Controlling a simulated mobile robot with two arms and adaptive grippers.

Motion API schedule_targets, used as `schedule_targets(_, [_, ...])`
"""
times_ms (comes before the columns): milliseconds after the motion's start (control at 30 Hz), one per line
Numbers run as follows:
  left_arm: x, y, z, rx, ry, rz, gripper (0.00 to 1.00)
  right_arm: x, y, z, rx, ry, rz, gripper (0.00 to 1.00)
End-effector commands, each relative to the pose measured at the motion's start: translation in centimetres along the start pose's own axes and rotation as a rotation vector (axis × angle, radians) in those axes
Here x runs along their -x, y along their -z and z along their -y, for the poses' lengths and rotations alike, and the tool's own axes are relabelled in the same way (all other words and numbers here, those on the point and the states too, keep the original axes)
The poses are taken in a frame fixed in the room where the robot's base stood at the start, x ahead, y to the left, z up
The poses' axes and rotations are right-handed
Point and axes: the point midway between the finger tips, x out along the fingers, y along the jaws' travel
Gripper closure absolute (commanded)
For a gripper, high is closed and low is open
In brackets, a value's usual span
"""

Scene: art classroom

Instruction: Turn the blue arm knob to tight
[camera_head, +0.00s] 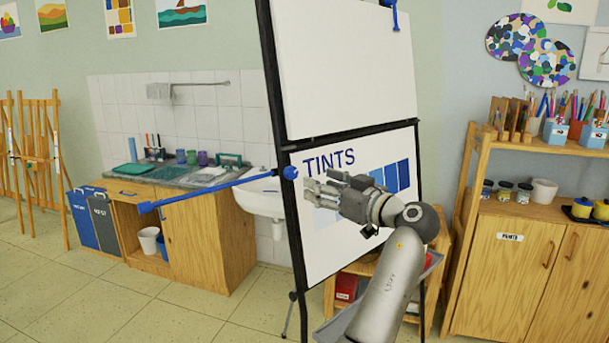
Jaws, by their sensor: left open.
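A blue knob (290,173) sits on the left black post of the easel board, at about mid height. A thin blue arm (215,191) runs from it out to the left and slightly down, ending in a small blue tip. My left gripper (316,189) is open, its fingers pointing left, just right of the knob in the picture. I see a small gap between fingertips and knob, and nothing between the fingers. How far apart they are in depth I cannot tell. My right gripper is not in view.
The easel board (345,70) carries a lower "TINTS" panel (318,245) behind my gripper. A second blue arm (394,14) hangs at its top right. A white basin (262,200) and sink cabinet (205,240) stand left; a wooden shelf (500,270) stands right. Floor at front left is clear.

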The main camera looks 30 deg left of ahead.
Motion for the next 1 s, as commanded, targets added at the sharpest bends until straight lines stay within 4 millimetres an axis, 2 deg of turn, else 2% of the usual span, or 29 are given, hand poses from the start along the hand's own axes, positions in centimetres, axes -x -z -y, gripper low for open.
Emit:
schedule_targets(300, [-6.0,0.3,0.0,-0.008,0.0,0.0,0.49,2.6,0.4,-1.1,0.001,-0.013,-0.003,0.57])
schedule_targets(500, [-8.8,0.1,-0.1,-0.009,-0.002,0.0,0.49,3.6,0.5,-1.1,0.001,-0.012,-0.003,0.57])
schedule_targets(667, [-9.8,-0.1,-0.1,-0.006,-0.004,0.001,0.49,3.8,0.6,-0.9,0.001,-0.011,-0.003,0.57])
schedule_targets(933, [-9.9,-0.2,-0.1,-0.007,-0.005,0.001,0.49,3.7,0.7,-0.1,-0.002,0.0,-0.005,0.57])
schedule_targets(1000, [-9.9,-0.2,-0.1,-0.007,-0.004,0.001,0.57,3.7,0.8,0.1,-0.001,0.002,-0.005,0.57])
